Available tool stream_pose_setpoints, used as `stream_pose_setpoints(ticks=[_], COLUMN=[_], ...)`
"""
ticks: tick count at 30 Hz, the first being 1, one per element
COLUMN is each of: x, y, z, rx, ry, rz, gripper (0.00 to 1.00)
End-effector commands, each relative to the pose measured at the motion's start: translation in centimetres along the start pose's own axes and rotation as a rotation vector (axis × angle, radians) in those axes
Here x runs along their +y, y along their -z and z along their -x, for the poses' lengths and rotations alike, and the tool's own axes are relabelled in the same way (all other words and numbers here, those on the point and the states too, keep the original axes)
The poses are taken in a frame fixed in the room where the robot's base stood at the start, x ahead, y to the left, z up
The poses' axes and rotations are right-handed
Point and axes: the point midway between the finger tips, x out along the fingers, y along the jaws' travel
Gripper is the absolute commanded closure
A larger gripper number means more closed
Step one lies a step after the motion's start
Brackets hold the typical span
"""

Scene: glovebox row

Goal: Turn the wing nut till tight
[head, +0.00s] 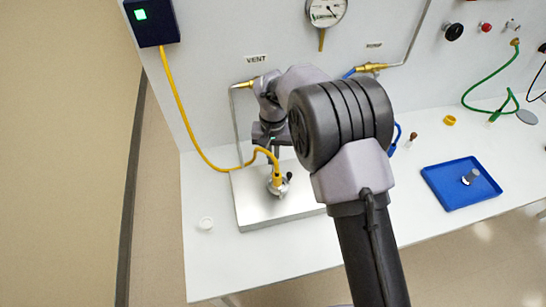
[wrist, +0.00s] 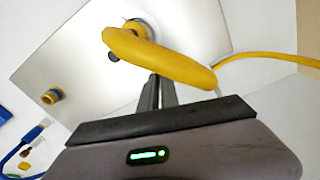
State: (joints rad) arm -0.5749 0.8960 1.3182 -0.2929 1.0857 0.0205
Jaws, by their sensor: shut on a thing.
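A metal clamp fitting (head: 277,188) stands on the pale metal plate, with a yellow hose end (head: 276,168) upright in it. A small dark knob shows at its right. My gripper (wrist: 156,90) is over the plate at this fitting, its two dark fingers close together. The yellow hose end (wrist: 160,60) crosses in front of the fingertips in the wrist view and hides them. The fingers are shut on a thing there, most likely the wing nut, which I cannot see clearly. Part of the fitting's silver rim (wrist: 149,24) and a dark tip (wrist: 113,57) show beyond the hose.
The yellow hose (head: 178,98) runs from a dark box (head: 152,22) to the fitting. A blue tray (head: 440,183) with a small part stands right. A pressure gauge (head: 326,10) and VENT pipe are on the wall.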

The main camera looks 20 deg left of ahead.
Motion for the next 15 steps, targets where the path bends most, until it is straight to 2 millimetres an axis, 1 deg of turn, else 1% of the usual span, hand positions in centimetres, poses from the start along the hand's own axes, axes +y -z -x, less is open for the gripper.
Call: stream_pose_setpoints(ticks=[15], x=[-0.02], y=[0.03], z=[-0.08], rx=[0.001], ry=[0.001], rz=[-0.487], gripper=[1.00])
